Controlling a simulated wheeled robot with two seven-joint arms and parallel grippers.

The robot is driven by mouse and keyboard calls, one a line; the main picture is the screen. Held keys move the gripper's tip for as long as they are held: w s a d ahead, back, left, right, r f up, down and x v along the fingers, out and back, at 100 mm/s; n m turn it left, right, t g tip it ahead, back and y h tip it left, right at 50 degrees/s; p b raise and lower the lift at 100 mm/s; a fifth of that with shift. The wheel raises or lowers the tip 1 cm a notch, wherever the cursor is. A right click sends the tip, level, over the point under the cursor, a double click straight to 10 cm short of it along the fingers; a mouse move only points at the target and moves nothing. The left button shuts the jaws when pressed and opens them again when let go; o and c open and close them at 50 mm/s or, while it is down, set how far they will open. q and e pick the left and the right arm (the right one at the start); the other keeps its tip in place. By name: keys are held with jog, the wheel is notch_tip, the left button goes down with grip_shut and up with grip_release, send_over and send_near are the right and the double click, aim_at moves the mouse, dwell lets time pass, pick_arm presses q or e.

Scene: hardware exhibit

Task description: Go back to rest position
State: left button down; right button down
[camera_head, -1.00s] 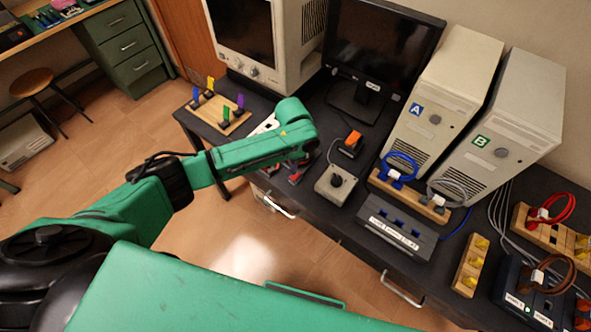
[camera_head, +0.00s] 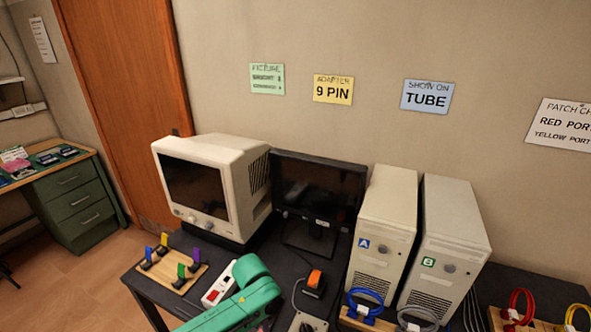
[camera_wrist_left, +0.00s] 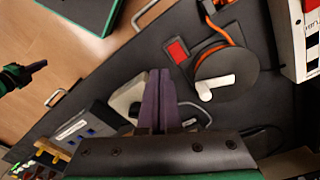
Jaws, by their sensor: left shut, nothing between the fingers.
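In the head view my left arm (camera_head: 250,290) comes up from the bottom edge, over the front of the dark desk, and its gripper is cut off or hidden. In the left wrist view my left gripper (camera_wrist_left: 160,98) shows two dark purple fingers pressed together with nothing between them. They are above the desk, beside a cable reel (camera_wrist_left: 215,85) and over a pale box that they partly hide. A green and black part at the left edge of the wrist view looks like my right gripper (camera_wrist_left: 25,75); its fingers are too small to read.
The dark desk (camera_wrist_left: 100,85) holds a CRT monitor (camera_head: 210,185), a flat screen (camera_head: 318,190), tower A (camera_head: 385,220) and tower B (camera_head: 450,245). A wooden board with colored clips (camera_head: 172,272) and a red-white box (camera_head: 218,287) lie near the arm. Floor (camera_wrist_left: 40,45) is clear beyond the desk edge.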

pick_arm(q)
jog(key=s+d+r+n+t+h, duration=0.1)
jog(key=s+d+r+n+h, duration=0.2)
jog(key=s, duration=0.4)
jog(key=s+a+r+n+t+y, duration=0.1)
jog(key=s+a+n+y, duration=0.15)
jog(key=s+a, duration=0.4)
jog(key=s+a+r+n+t+y, duration=0.1)
jog(key=s+a+r+n, duration=0.15)
jog(key=a, duration=0.65)
jog(key=s+f+g+b, duration=0.1)
jog(key=s+f+b, duration=0.15)
jog(key=f, duration=1.35)
jog(key=s+f+b, duration=0.1)
jog(key=f+b, duration=0.2)
jog(key=f, duration=1.3)
jog(key=s+a+f+g+b, duration=0.1)
jog(key=s+a+f+b, duration=0.2)
jog(key=s+f, duration=1.1)
jog(key=shift+s+a+f, duration=0.15)
jog(key=shift+s+f, duration=0.2)
jog(key=shift+s, duration=0.45)
